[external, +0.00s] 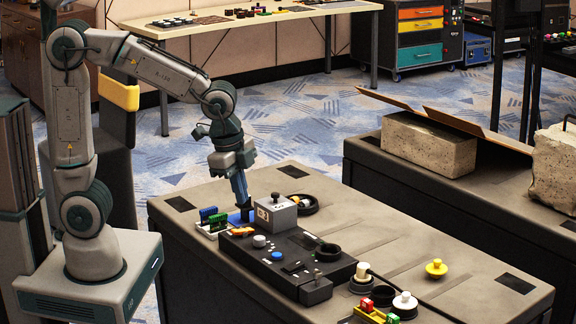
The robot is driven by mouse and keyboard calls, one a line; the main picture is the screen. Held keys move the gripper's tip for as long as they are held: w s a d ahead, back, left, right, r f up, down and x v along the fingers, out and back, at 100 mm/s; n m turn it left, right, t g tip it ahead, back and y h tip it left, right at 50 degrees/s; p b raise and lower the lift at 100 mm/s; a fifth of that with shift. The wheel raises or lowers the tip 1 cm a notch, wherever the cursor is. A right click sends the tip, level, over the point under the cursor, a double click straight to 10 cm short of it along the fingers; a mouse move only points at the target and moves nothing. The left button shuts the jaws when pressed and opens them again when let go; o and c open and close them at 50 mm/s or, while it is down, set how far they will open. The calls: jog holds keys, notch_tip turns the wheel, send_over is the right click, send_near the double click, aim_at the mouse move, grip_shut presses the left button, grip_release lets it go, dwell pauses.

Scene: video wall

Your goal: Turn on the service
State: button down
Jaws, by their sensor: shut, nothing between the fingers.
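A dark control panel (290,262) lies on the grey bench in the external view. It carries a blue button (277,256), a pale round knob (259,241), a red-orange piece (242,232) and small light markings. No label reading "service" can be made out. My gripper (243,206) points down beside the grey box, on its left, with its fingers together and empty. Its tips are close to a blue piece; I cannot tell whether they touch it.
Green and blue pieces (209,214) sit left of my gripper. A black ring (304,204) lies behind the grey box. White, yellow, red and green knobs stand at the bench's near right. The bench's right middle is mostly clear. Concrete blocks (428,145) rest on another bench.

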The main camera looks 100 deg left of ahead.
aim_at(298, 262)
jog(key=w+a+f+m+b, duration=0.1)
jog(key=w+a+f+m, duration=0.3)
jog(key=w+a+f, duration=0.2)
jog(key=w+a, duration=0.2)
jog(key=w, duration=0.1)
jog(key=shift+w+a+g+y, duration=0.15)
jog(key=shift+a+g+y, duration=0.15)
jog(key=shift+g, duration=0.1)
jog(key=f, duration=0.4)
jog(key=w+a+f, duration=0.1)
jog(key=f, duration=0.8)
jog(key=shift+w+a+f, duration=0.2)
jog(key=shift+w+f, duration=0.1)
jog(key=shift+f, duration=0.1)
